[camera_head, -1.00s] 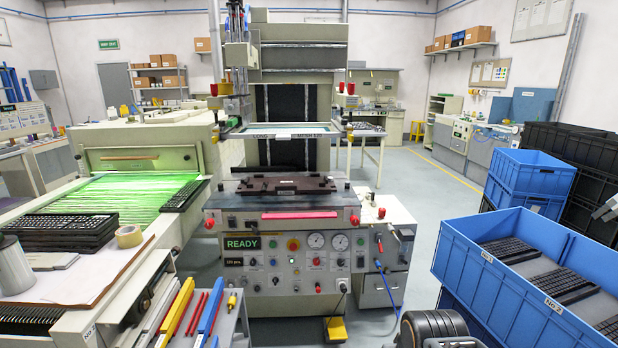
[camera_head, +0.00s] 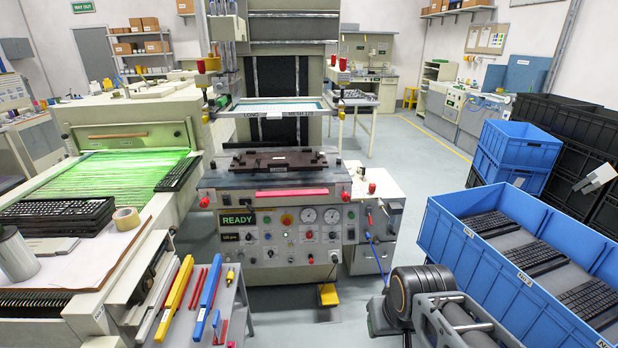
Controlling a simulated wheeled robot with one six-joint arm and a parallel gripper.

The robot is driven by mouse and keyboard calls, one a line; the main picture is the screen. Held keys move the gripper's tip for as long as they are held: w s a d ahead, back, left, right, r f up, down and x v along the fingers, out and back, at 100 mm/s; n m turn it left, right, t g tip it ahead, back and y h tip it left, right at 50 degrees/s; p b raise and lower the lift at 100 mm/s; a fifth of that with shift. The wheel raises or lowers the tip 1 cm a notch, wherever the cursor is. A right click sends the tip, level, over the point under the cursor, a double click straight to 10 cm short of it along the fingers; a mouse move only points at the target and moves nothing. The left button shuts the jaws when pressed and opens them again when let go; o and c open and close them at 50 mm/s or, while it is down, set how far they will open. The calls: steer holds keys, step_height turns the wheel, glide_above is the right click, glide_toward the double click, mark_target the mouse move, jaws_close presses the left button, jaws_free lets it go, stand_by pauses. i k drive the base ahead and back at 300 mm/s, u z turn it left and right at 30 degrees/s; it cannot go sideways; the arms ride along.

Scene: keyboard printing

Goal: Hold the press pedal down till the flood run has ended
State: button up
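The yellow press pedal (camera_head: 328,295) is on the floor at the foot of the screen press (camera_head: 270,262), just right of its middle. Nothing touches the pedal. The press display (camera_head: 239,219) is lit green and reads READY. The framed screen (camera_head: 280,106) is raised above the bed, and a dark brown fixture (camera_head: 280,160) sits on the bed.
My arm's dark joint fills the bottom right. A blue crate (camera_head: 436,238) with keyboards stands at the right. A tool stand with coloured bars (camera_head: 208,295) is left of the pedal. A green-lit conveyor (camera_head: 125,175) lies farther left. Some floor before the pedal is clear.

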mark_target(330, 296)
steer(key=z, duration=0.1)
steer(key=i, duration=1.55)
steer(key=u, duration=0.55)
